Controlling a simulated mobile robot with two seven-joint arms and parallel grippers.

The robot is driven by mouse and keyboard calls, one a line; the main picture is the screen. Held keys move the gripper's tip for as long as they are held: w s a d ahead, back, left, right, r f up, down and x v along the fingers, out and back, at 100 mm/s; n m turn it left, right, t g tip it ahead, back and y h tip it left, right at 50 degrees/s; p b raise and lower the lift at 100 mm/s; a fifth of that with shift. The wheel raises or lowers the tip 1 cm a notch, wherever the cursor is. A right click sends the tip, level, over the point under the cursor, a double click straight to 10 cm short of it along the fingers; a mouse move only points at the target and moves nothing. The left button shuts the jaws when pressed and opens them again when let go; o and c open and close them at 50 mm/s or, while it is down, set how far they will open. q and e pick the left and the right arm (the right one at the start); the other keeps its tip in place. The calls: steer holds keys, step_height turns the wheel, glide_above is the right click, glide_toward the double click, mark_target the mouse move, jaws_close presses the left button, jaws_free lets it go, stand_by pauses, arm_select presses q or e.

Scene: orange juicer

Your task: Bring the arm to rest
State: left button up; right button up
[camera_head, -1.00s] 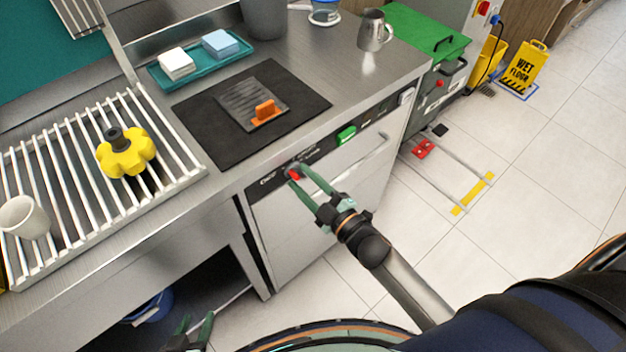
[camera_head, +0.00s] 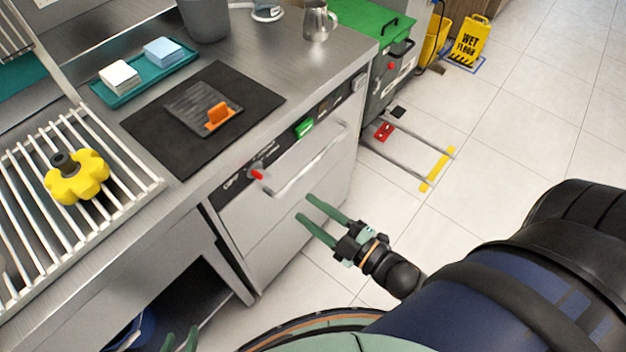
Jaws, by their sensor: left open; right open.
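My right gripper (camera_head: 308,208) is open and empty. It points at the front of a steel under-counter machine (camera_head: 270,218), below the machine's long handle (camera_head: 312,165). The gripper looks clear of the red knob (camera_head: 257,174) and the green switch (camera_head: 304,128) on the dark control strip. I cannot tell its exact distance from the door. My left gripper (camera_head: 180,340) shows only its green fingertips at the bottom edge, apart from each other, near the open space under the counter. The rest of the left arm is out of view.
The counter holds a yellow knobbed part (camera_head: 78,178) on a white rack (camera_head: 120,165), a black mat (camera_head: 150,128) with an orange-handled scraper (camera_head: 216,116), a teal tray (camera_head: 180,68) with sponges, and a steel jug (camera_head: 317,20).

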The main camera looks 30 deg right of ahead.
stand_by(0.4)
steer(key=s+a+f+m+g+h+p, duration=0.1)
steer(key=s+f+m+g+h+p, duration=0.2)
steer(key=s+f+m+g, duration=0.3)
step_height(320, 180, down, 3)
steer(key=m+g+p, duration=0.1)
steer(key=m+g, duration=0.1)
steer(key=m, duration=0.3)
steer(key=shift+h, duration=0.4)
